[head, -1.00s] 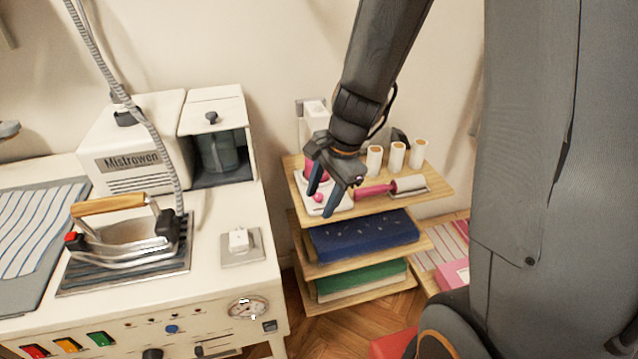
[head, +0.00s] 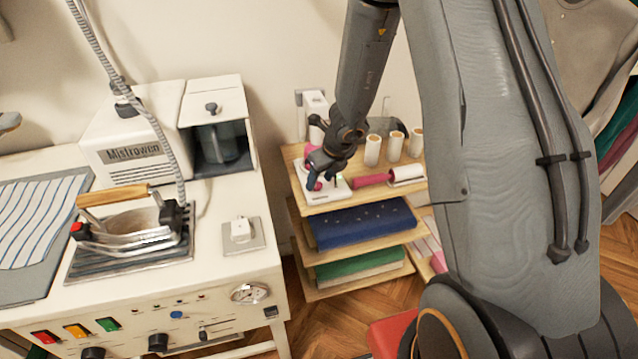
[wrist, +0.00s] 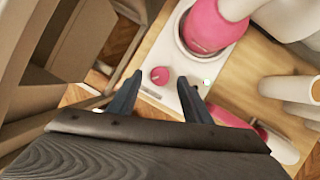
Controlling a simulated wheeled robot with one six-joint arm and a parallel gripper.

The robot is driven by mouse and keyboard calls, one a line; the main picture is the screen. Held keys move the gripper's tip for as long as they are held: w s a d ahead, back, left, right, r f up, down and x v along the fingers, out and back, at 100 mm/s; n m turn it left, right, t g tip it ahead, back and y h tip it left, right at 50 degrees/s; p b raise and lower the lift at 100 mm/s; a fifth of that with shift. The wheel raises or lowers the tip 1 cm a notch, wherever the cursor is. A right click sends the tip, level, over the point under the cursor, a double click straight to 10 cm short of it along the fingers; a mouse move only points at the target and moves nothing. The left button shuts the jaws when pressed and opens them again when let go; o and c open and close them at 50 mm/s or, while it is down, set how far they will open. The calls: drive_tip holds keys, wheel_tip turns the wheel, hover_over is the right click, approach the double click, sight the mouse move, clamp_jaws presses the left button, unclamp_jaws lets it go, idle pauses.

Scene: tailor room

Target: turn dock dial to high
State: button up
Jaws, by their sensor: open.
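The dock is a white base (wrist: 172,92) on the top shelf, with a small green light on it. Its dial is a round pink knob (wrist: 159,75) on the dock's front part. In the wrist view my gripper (wrist: 160,84) is open, with one fingertip to each side of the dial and no clear contact. In the head view my gripper (head: 320,180) is low over the dock (head: 326,196), and the fingers partly cover the dial (head: 317,186). A larger pink and white item (wrist: 208,25) stands in the dock behind the dial. I cannot read the dial's setting.
Several thread spools (head: 372,150) stand behind the dock on the wooden shelf (head: 395,188). A pink-handled roller (head: 375,179) lies right of it. A white ironing station (head: 225,290) with an iron (head: 130,225) is at left. Folded cloth fills the lower shelves.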

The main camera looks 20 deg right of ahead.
drive_tip(key=shift+w+f, duration=0.2)
drive_tip(key=shift+f, duration=0.35)
drive_tip(key=c, duration=1.1)
drive_tip(key=shift+o, duration=0.2)
